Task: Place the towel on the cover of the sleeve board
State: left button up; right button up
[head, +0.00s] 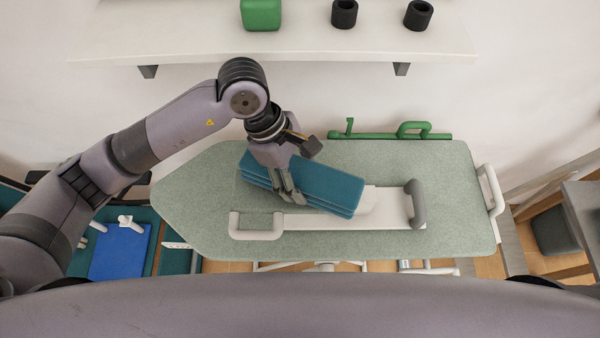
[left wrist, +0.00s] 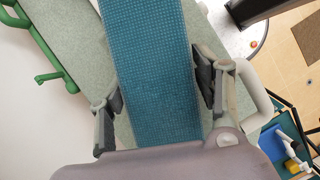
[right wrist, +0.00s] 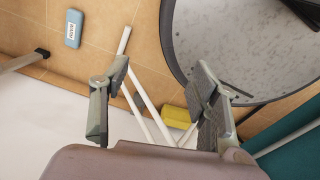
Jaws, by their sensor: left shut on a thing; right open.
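The towel (head: 330,187) is a teal, folded stack of several layers, lying slantwise over the middle of the green-grey ironing board (head: 455,190). My left gripper (head: 288,194) is shut on the towel, with a finger on each long side; the towel (left wrist: 150,60) also fills the middle of the left wrist view. Under and beside the towel lies a white sleeve board (head: 385,212) with a grey rounded end. The towel hides much of it, and I cannot tell whether they touch. My right gripper (right wrist: 162,80) is open and empty, seen only in the right wrist view.
A white shelf (head: 300,45) with a green box (head: 261,14) and two black cups (head: 344,14) (head: 418,14) is above the board. A green rail (head: 390,135) runs along the board's back edge. A white looped handle (head: 257,230) stands at the front. The board's right part is bare.

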pick_arm(q)
jog(key=shift+f, duration=0.75)
jog(key=o, duration=0.8)
jog(key=shift+f, duration=0.15)
jog(key=o, duration=0.5)
pick_arm(e)
jog(key=shift+s+d, duration=0.1)
jog(key=shift+s, duration=0.45)
